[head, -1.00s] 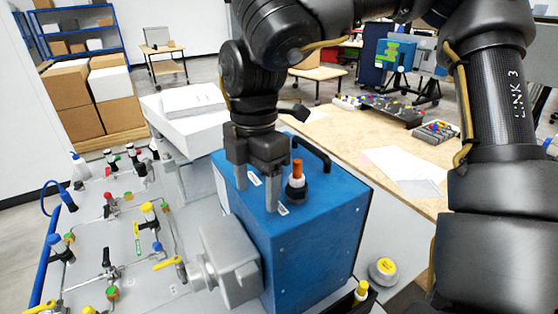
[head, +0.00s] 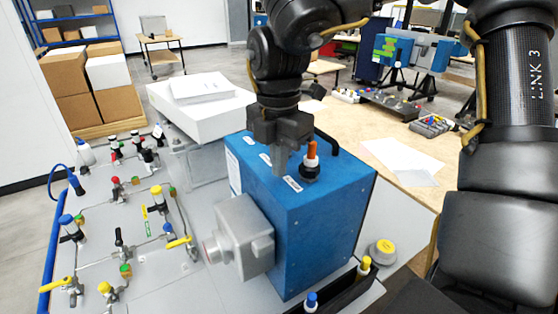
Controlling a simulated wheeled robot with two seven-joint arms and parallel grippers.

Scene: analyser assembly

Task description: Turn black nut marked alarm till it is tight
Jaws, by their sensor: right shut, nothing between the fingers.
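The blue analyser box (head: 325,225) stands at the centre with small white labels on its top, too small to read. A fitting with a black nut (head: 309,173), a white collar and an orange tip (head: 312,149) stands upright on the top. I cannot tell whether this nut is the one marked alarm. My right gripper (head: 280,172) points down over the box top, just left of the fitting. Its fingers are together and empty, apart from the nut. My left gripper is out of view.
A grey housing (head: 245,235) juts from the box's left face. A grey panel (head: 150,245) with several coloured valves lies to the left. A white box (head: 198,103) stands behind. The wooden table (head: 375,130) on the right holds paper sheets (head: 402,158).

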